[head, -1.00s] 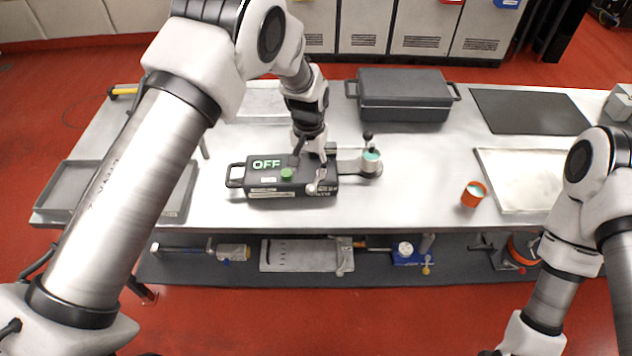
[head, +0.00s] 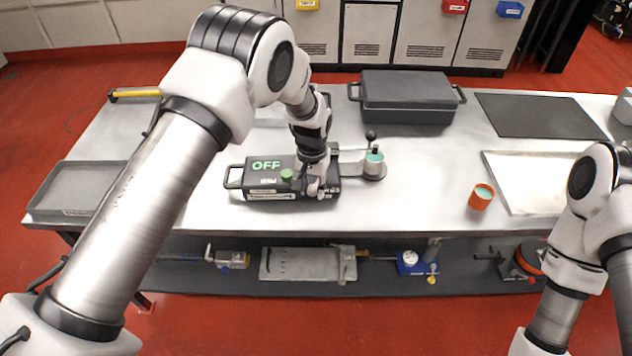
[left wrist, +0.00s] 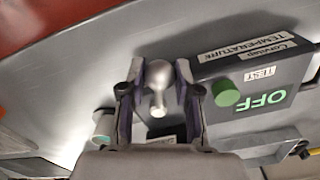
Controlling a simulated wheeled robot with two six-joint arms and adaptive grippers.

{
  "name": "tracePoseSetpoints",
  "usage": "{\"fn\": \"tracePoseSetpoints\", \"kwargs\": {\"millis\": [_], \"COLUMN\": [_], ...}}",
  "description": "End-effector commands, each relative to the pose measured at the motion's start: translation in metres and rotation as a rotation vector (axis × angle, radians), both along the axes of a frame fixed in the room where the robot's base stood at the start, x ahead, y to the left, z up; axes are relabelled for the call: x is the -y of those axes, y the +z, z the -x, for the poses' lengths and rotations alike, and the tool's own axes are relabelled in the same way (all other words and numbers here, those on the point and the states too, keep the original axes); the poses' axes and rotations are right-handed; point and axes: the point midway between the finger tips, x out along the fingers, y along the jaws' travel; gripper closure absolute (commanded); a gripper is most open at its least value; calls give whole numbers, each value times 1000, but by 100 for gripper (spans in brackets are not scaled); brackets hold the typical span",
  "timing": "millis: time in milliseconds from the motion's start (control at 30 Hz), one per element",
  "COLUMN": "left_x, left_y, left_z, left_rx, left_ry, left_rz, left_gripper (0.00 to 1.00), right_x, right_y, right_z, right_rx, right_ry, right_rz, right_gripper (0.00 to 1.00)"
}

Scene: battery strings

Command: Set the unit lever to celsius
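The dark unit box (head: 250,181) stands on the bench with a green OFF display, a green button (head: 287,175) and a front label. In the left wrist view the box (left wrist: 290,68) carries TEMPERATURE and TEST labels. A lever with a pale rounded knob (left wrist: 158,76) shows there beside the box's labelled end. My left gripper (head: 317,188) is low over the box's right end. In the left wrist view its fingers (left wrist: 160,100) stand apart on both sides of the knob, with gaps visible. The lever's markings are not readable. My right gripper is out of view.
A teal-topped cylinder (head: 374,166) with a black-knobbed post stands just right of the box. An orange cup (head: 480,197) is farther right. A lidded dark case (head: 408,98) is behind. A grey tray (head: 65,212) lies left. The bench front between box and cup is clear.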

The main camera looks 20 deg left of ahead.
Motion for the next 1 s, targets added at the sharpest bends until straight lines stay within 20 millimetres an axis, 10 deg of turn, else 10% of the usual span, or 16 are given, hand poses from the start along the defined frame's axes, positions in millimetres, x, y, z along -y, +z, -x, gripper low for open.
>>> {"fn": "tracePoseSetpoints", "kwargs": {"millis": [1000], "left_x": [17], "left_y": [-1], "left_z": [-1], "left_rx": [-1], "left_ry": [226], "left_rz": [0], "left_gripper": [100], "right_x": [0], "right_y": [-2], "right_z": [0], "right_rx": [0], "right_ry": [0], "right_rz": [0], "right_gripper": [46]}}
